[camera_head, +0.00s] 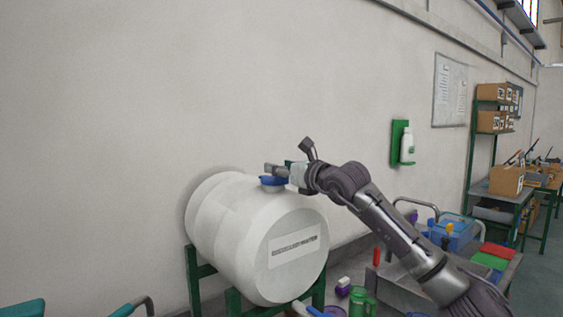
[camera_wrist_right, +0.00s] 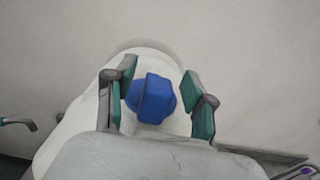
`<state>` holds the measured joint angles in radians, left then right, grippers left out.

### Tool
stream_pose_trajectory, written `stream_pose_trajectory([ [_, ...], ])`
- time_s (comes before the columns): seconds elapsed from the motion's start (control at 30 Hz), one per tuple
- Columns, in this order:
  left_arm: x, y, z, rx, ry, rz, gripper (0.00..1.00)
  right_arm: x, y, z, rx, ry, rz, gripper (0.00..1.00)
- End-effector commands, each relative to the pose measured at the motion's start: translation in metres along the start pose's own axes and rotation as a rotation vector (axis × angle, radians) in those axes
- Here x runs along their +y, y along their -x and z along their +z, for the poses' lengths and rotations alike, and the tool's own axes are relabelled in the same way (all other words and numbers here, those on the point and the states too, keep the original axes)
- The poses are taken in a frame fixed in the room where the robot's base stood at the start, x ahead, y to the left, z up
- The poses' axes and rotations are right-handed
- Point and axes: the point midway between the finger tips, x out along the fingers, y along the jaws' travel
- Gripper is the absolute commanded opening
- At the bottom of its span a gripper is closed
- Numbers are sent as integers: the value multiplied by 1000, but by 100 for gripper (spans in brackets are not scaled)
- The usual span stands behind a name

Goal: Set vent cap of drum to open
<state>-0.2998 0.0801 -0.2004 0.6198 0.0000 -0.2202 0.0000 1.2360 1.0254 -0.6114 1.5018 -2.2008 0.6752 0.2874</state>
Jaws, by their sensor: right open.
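The white drum (camera_head: 235,232) lies on its side on a green stand against the wall. Its blue vent cap (camera_head: 272,181) sits on top. My right gripper (camera_head: 276,171) is at the cap, coming in from the right. In the right wrist view the blue cap (camera_wrist_right: 152,98) with its raised bar lies between the two open fingers of my right gripper (camera_wrist_right: 158,92). The white drum (camera_wrist_right: 85,125) lies behind the cap. My left gripper is not in view.
A plain wall (camera_head: 110,110) stands close behind the drum. A green bottle holder (camera_head: 399,140) hangs on it to the right. A cart with a blue bin (camera_head: 452,236) stands right of the drum, and shelves with cardboard boxes (camera_head: 492,122) are farther back.

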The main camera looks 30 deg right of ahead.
Motion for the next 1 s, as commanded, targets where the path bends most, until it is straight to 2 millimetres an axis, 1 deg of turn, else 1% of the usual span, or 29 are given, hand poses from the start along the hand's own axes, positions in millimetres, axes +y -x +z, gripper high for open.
stream_pose_trajectory([
  [0.23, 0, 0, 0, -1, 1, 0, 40, 0, -1, 0, 0, 0, 0, 54],
  [0.27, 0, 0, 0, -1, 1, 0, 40, 0, -1, 0, 0, 0, 0, 52],
  [0.5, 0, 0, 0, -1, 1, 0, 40, 0, -1, 0, 0, 0, 0, 12],
  [0.57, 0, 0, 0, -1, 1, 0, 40, 0, -1, 0, 0, 0, 0, 2],
  [0.6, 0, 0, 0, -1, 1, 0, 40, 0, -1, 0, 0, 0, 0, 0],
  [1.0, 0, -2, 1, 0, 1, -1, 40, 0, 3, -1, -1, 0, 9, 0],
])
